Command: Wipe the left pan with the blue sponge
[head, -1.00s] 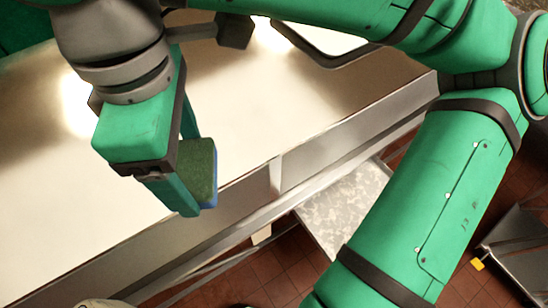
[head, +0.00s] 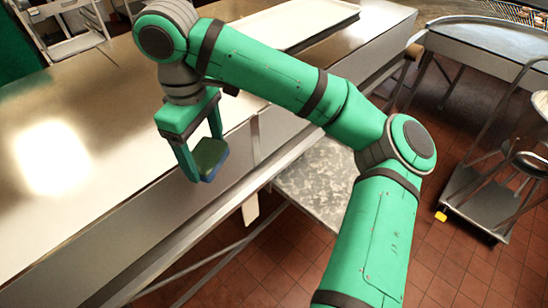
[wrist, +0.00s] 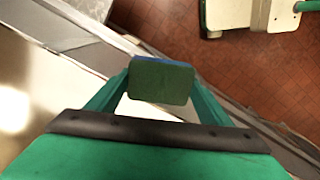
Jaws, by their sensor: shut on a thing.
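My gripper (head: 203,160) is shut on the sponge (head: 211,156), which has a dark green face and a blue layer. It hangs at the front edge of the steel counter, clear of any pan. In the wrist view the sponge (wrist: 161,83) sits between the two fingers, its green face to the camera and a blue strip at its far edge. A shallow, light rectangular tray or pan (head: 275,28) lies at the back of the counter, partly hidden by my arm. I cannot tell whether it is the left pan.
The long steel counter (head: 95,205) is bare at left and centre. A mottled lower shelf (head: 315,180) is below its front. A cart (head: 478,205) stands on the red tile floor at right. Another table (head: 480,48) is at back right.

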